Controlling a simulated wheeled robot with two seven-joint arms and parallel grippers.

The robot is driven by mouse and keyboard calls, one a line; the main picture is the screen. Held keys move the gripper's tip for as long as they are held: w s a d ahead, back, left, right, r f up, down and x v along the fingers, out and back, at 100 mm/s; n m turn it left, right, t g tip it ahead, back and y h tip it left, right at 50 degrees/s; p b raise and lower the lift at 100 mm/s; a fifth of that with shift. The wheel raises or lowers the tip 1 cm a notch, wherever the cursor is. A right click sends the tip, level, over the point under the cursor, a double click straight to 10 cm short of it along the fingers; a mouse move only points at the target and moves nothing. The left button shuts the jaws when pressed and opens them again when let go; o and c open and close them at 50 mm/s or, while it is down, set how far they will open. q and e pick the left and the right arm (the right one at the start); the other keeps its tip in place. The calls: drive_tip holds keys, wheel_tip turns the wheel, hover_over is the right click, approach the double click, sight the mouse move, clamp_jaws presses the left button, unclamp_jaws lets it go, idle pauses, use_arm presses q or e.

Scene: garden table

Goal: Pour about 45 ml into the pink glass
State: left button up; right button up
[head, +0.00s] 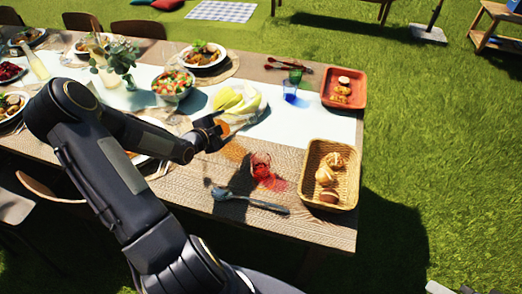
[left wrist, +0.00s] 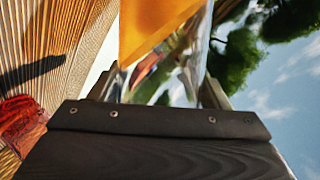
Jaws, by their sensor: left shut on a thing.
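The pink glass (head: 261,165) stands on the bare wood near the table's right end, and a pink-red glass also shows at the left edge of the left wrist view (left wrist: 20,122). My left gripper (head: 212,133) is shut on a clear vessel with orange liquid (head: 223,127). It holds the vessel left of and behind the pink glass, apart from it. In the left wrist view the vessel (left wrist: 150,30) fills the space between the fingers (left wrist: 158,90). Its rim and exact tilt are hidden. No stream of liquid shows. My right gripper is not in view.
A bread basket (head: 311,185) stands right of the pink glass. A spoon (head: 250,201) lies in front. Bare wood surrounds the pink glass.

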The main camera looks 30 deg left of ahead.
sight(235, 116)
use_arm(q)
drive_tip(key=d+n+h+p, duration=0.1)
drive_tip(key=p, duration=0.2)
drive_tip(key=d+r+n+h+p, duration=0.1)
drive_tip(key=d+n+p, duration=0.1)
drive_tip(key=p, duration=0.1)
drive_tip(key=s+d+r+n+g+h+p, duration=0.1)
drive_tip(key=p, duration=0.2)
drive_tip(key=shift+d+r, duration=0.25)
drive_tip(key=shift+d, duration=0.05)
drive_tip(key=shift+d+f+n+h+p, duration=0.1)
drive_tip(key=shift+d+n+h+p, duration=0.2)
drive_tip(key=shift+n+h, duration=0.15)
drive_tip(key=shift+s+d+f+n+h, duration=0.15)
drive_tip(key=shift+d+f+n+h, duration=0.15)
drive_tip(key=shift+d+n, duration=0.15)
drive_tip(key=shift+d+p, duration=0.25)
drive_tip(key=shift+p, duration=0.05)
wheel_tip(235, 116, up, 5)
drive_tip(key=p, duration=0.3)
drive_tip(key=shift+r, duration=0.1)
drive_tip(key=shift+r+n, duration=0.3)
drive_tip(key=shift+r, duration=0.45)
